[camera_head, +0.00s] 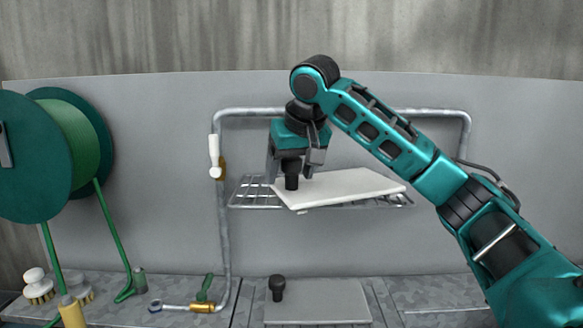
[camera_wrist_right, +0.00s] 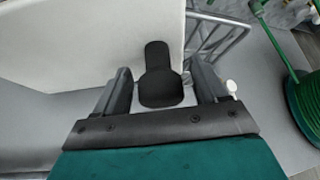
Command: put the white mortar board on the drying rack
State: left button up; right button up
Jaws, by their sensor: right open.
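The white mortar board (camera_head: 345,187) lies on the wire drying rack (camera_head: 254,197) on the back wall, turned at an angle, its near-left corner reaching past the rack's front edge. A black handle (camera_head: 291,175) stands up near the board's left end. My right gripper (camera_head: 293,168) is over that handle. In the right wrist view, its two fingers (camera_wrist_right: 164,82) stand open on either side of the handle (camera_wrist_right: 160,80), with gaps showing. The board (camera_wrist_right: 80,45) and rack wires (camera_wrist_right: 218,38) also show there. My left gripper is not in view.
A pipe frame (camera_head: 222,240) surrounds the rack, with a white-handled valve (camera_head: 214,155) close to its left. A green hose reel (camera_head: 75,145) stands at left. Below, a grey board (camera_head: 318,303) with a black handle (camera_head: 277,288), a wrench (camera_head: 180,306) and brushes (camera_head: 38,287) lie on the bench.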

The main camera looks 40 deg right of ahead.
jog(key=v, duration=1.2)
dwell(0.6)
